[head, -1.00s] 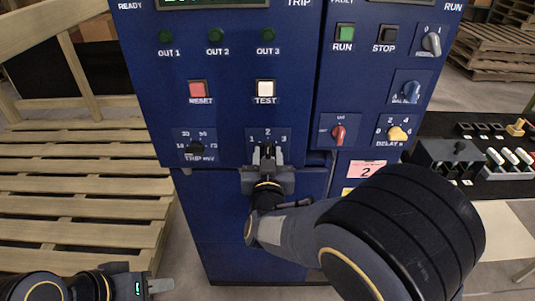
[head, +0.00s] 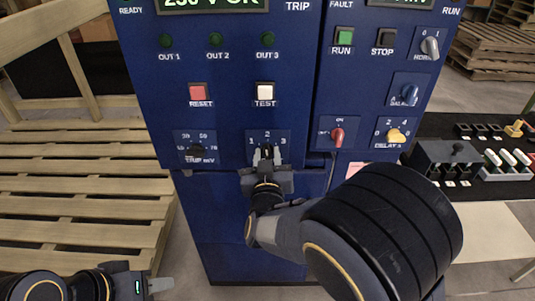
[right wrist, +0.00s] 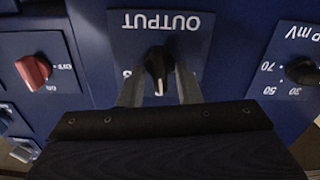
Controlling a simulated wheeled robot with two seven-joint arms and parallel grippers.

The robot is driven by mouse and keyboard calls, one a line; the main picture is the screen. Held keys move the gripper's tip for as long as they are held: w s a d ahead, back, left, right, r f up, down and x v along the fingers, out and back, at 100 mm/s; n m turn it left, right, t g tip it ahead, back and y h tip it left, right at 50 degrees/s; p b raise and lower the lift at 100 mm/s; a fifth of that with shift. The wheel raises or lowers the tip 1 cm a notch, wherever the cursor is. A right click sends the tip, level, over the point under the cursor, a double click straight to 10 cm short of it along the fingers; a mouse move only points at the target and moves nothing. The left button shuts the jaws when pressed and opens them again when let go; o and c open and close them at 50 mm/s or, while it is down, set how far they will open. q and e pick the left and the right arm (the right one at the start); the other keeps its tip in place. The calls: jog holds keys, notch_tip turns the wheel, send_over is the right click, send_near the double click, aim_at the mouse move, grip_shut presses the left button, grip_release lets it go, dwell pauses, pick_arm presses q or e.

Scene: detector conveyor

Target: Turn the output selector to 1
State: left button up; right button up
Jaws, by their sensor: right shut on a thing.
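The output selector is a black knob (right wrist: 158,64) with a white pointer line, on a blue plate labelled OUTPUT, which appears upside down in the right wrist view. Its pointer faces down in that view, the side of the 2. In the head view the selector (head: 266,152) sits below the marks 1, 2 and 3, partly covered by my gripper. My right gripper (head: 267,160) is at the selector, its two fingers either side of the knob (right wrist: 160,84), shut on it. My left gripper (head: 158,285) is low at the left, away from the panel; its finger gap is not clear.
Nearby on the panel are the trip knob (head: 196,149), the red knob (head: 338,135), the yellow delay knob (head: 397,135), and the RESET (head: 197,92) and TEST (head: 265,91) buttons. A wooden pallet (head: 80,205) lies at left. A black switch box (head: 450,160) stands at right.

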jog(key=n+p, duration=0.3)
jog(key=n, duration=0.2)
jog(key=shift+a, duration=0.1)
jog(key=n+p, duration=0.2)
jog(key=n, duration=0.1)
jog(key=shift+f+n+p, duration=0.15)
jog(key=shift+n+p, duration=0.35)
jog(key=shift+n, duration=0.7)
jog(key=o, duration=0.6)
jog(key=shift+a, duration=0.1)
